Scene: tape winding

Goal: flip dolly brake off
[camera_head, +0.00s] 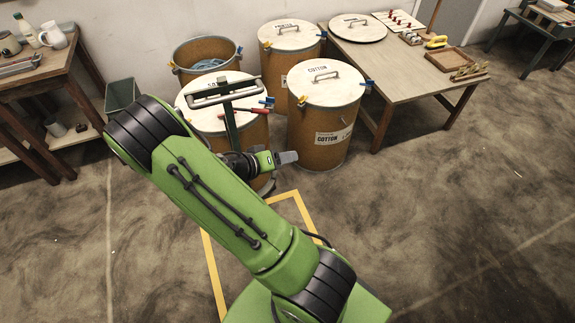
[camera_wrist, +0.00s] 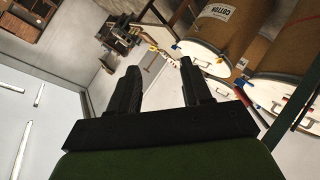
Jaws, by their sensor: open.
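The dolly shows as a grey loop handle (camera_head: 224,92) on a dark green post (camera_head: 231,128), standing against the front-left drum (camera_head: 198,122). Its base is mostly hidden behind my green arm, and I cannot make out a brake. My gripper (camera_head: 287,157) is in front of the drums, to the right of the post and pointing right. In the wrist view my gripper (camera_wrist: 160,82) has its two dark fingers apart, with nothing between them.
A lidded drum labelled cotton (camera_head: 326,125) stands close behind my gripper, with more drums at the back. A wooden table (camera_head: 398,62) is to the right and a workbench (camera_head: 40,75) to the left. Yellow tape (camera_head: 211,273) marks the floor; the right floor is clear.

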